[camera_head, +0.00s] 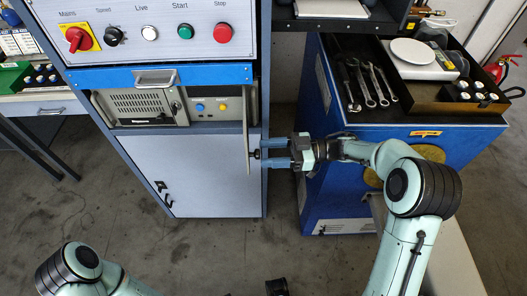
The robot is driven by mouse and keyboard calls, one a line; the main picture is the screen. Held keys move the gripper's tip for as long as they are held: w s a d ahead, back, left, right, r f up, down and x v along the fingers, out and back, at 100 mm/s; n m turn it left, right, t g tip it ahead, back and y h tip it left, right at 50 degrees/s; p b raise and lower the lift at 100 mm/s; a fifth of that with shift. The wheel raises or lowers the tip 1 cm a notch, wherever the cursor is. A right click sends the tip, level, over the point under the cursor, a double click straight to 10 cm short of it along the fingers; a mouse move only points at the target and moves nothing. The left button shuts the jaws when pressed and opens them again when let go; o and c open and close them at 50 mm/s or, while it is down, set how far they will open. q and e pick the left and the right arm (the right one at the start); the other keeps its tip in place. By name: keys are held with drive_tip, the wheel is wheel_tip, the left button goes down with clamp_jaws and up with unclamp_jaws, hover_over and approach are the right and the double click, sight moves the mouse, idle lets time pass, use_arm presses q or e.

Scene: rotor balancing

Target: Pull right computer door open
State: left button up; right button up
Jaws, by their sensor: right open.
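The right computer door (247,130) is a thin pale panel seen nearly edge-on. It stands swung out from the front of the cabinet, at the right side of the computer bay. A small dark knob (257,154) sticks out from its right face. My right gripper (267,153) points left at this knob, with its two blue fingers apart, one above and one below it. I cannot tell whether they touch the knob. Behind the door, a beige computer front (211,108) with a blue and a yellow button shows. My left arm shows at the bottom left; its fingers are not visible.
A grilled computer unit (139,105) sits left in the bay, under a blue drawer (190,75) and a button panel (150,32). A blue cabinet (325,190) with a tray of wrenches (368,85) stands close on the right.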

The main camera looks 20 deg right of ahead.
drive_tip(key=v, duration=0.5)
drive_tip(key=shift+d, duration=0.2)
